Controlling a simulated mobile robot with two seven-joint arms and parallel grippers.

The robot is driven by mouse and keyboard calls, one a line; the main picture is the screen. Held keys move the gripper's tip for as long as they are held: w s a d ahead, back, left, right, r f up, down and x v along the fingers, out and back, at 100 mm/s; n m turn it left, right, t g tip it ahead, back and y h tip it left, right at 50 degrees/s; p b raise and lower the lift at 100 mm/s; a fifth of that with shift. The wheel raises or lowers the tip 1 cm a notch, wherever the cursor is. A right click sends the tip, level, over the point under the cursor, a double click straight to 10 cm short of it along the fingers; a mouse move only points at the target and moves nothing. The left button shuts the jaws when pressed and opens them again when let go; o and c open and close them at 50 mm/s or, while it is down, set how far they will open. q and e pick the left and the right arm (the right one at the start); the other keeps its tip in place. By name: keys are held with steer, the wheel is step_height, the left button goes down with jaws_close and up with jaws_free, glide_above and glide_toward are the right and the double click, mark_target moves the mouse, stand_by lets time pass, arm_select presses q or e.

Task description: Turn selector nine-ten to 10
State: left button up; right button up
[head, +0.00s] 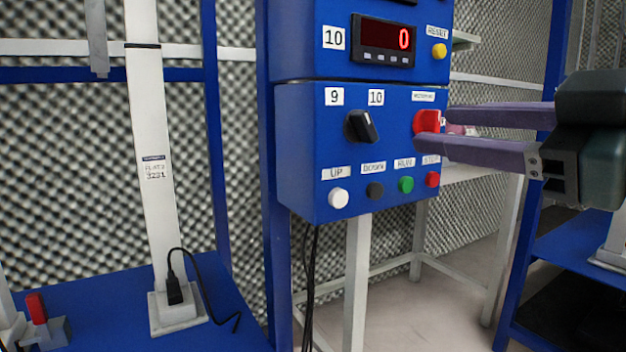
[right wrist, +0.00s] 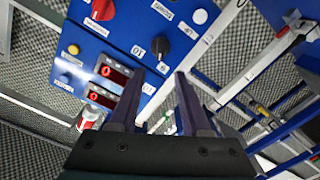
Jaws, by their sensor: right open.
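The nine-ten selector (head: 362,126) is a black knob on the blue control box, below the labels 9 (head: 334,96) and 10 (head: 376,97). Its handle appears tilted to the upper left, toward 9, but its exact setting is hard to read. It also shows in the right wrist view (right wrist: 161,47), beyond the fingertips. My right gripper (head: 432,131) has its purple fingers apart and empty. It comes in from the right, in front of the box's right side, apart from the selector. Its fingers also show in the right wrist view (right wrist: 158,75). My left gripper is not in view.
A red knob (head: 427,121) sits right of the selector, partly behind my fingers. Below are white (head: 339,197), black (head: 375,191), green (head: 406,184) and red (head: 432,179) buttons. Above is a display (head: 384,39) reading 0 and a yellow button (head: 439,51). Space before the selector is clear.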

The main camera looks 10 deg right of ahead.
mark_target(370, 125)
steer(key=b+x, duration=0.2)
steer(key=x, duration=0.8)
steer(key=shift+w+f, duration=0.2)
steer(key=shift+w, duration=0.05)
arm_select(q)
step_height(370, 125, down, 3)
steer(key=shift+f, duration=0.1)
arm_select(e)
jaws_close()
